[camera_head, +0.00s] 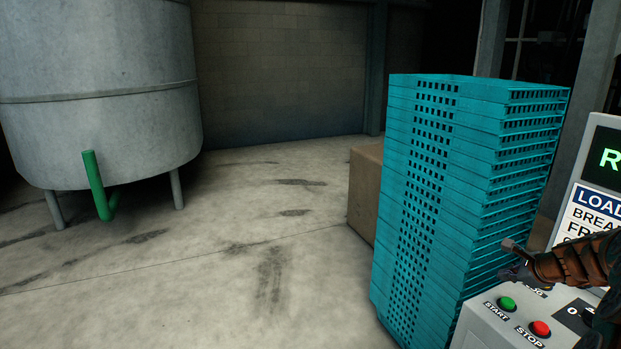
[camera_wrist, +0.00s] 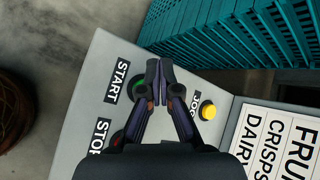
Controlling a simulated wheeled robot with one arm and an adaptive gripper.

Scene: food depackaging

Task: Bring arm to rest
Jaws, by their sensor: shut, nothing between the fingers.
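My gripper (camera_head: 510,258) is at the right of the head view, above the grey control panel (camera_head: 475,330). In the wrist view my gripper (camera_wrist: 159,68) is shut and empty, its fingertips together over the panel. The green START button (camera_head: 507,304) and the red STOP button (camera_head: 540,328) show in the head view. In the wrist view the fingers partly cover the green button (camera_wrist: 139,87) and the red button, and a yellow JOG button (camera_wrist: 208,111) lies to their right. I cannot tell whether the fingertips touch the panel.
A tall stack of teal crates (camera_head: 430,180) stands just behind the panel. A brown box (camera_head: 365,185) is behind the stack. A large grey tank (camera_head: 100,90) with a green pipe (camera_head: 98,185) stands at left. The concrete floor (camera_head: 230,230) between is clear.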

